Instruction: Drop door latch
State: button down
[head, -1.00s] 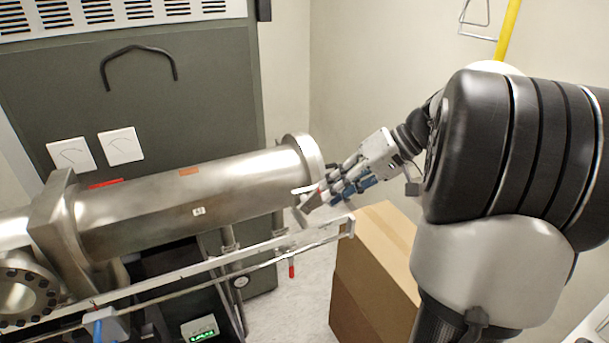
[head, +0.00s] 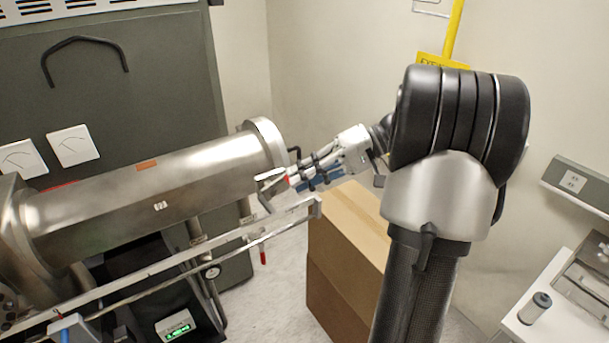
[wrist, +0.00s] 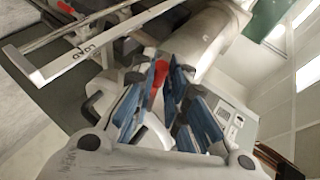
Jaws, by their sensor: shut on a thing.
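The door latch (head: 268,186) is a grey metal lever with a red grip, at the open-air end of the steel chamber (head: 150,195) in the head view. Its red grip (wrist: 157,82) shows between the blue finger pads in the wrist view. My gripper (head: 289,179) is shut on the latch, with the fingers pointing left toward the chamber's end flange (head: 266,143). The fingers hide part of the grip. I cannot tell exactly how the lever meets the flange.
A metal rail (head: 215,245) runs below the chamber, close under my gripper. Cardboard boxes (head: 345,250) stand below my arm. A green-grey cabinet (head: 150,95) is behind the chamber. A white counter (head: 545,310) is at the lower right. Floor shows between rail and boxes.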

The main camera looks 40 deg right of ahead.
jog(key=shift+f, duration=0.1)
jog(key=c, duration=1.6)
grip_release()
